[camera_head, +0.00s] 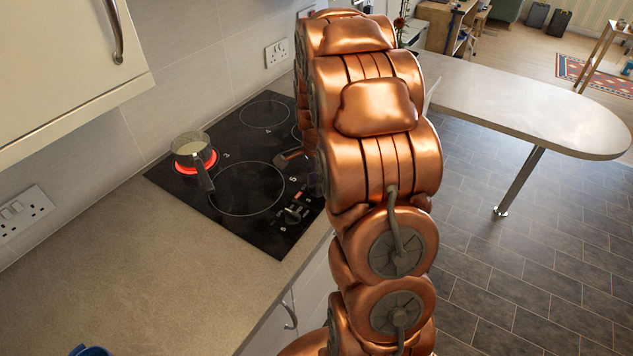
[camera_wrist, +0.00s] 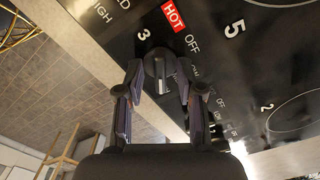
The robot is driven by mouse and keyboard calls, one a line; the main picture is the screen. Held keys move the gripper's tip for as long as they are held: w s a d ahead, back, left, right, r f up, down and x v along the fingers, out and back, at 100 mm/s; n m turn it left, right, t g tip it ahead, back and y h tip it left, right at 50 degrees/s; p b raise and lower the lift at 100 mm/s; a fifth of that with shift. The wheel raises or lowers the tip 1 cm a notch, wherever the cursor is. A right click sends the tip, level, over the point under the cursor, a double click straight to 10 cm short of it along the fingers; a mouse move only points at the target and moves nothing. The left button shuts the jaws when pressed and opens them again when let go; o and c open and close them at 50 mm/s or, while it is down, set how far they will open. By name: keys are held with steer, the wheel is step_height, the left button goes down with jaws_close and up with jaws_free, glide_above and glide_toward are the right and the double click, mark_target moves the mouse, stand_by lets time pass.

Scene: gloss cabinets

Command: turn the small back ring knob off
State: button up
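A small ring at the back of the black hob (camera_head: 262,232) glows red in the head view, with a small pan (camera_head: 190,146) standing on it. In the wrist view a dark round knob (camera_wrist: 158,72) with a raised grip bar sits beside a printed "3". My gripper (camera_wrist: 159,82) is open, with one finger on each side of this knob. A gap shows beside the knob, and firm contact cannot be made out. My arm hides most of the gripper in the head view.
More knobs (camera_head: 294,211) line the hob's right side. A red "HOT" mark (camera_wrist: 173,15) and "OFF" print lie close to the gripped area. Clear worktop (camera_head: 130,250) lies in front, and a wall cabinet (camera_head: 70,60) hangs at upper left.

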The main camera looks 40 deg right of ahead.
jaws_close()
